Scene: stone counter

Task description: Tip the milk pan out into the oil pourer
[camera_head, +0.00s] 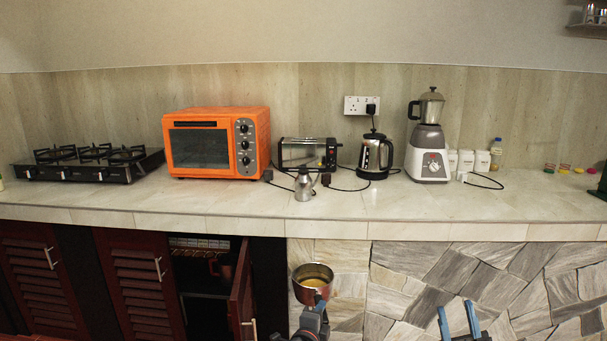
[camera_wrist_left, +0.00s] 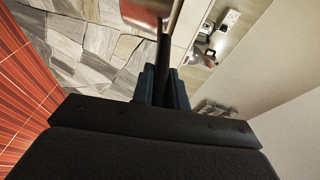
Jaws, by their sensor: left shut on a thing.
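The milk pan (camera_head: 313,292) is a small copper-coloured pan with yellowish contents. It hangs in the air in front of the counter, below the counter's edge, and looks roughly level. My left gripper (camera_head: 317,309) is shut on its handle; in the left wrist view the fingers (camera_wrist_left: 162,85) close around the dark handle (camera_wrist_left: 163,45). The oil pourer (camera_head: 304,186) seems to be the small silver vessel upright near the counter's front edge, above and behind the pan in the picture. My right gripper (camera_head: 458,318) is open and empty at the bottom, right of the pan.
Behind the pourer stand an orange oven (camera_head: 217,142), a toaster (camera_head: 307,154), a kettle (camera_head: 376,157) and a blender (camera_head: 428,140). A gas hob (camera_head: 87,163) is at left. A cupboard door (camera_head: 241,295) stands open below the counter. Counter (camera_head: 250,207) beside the pourer is clear.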

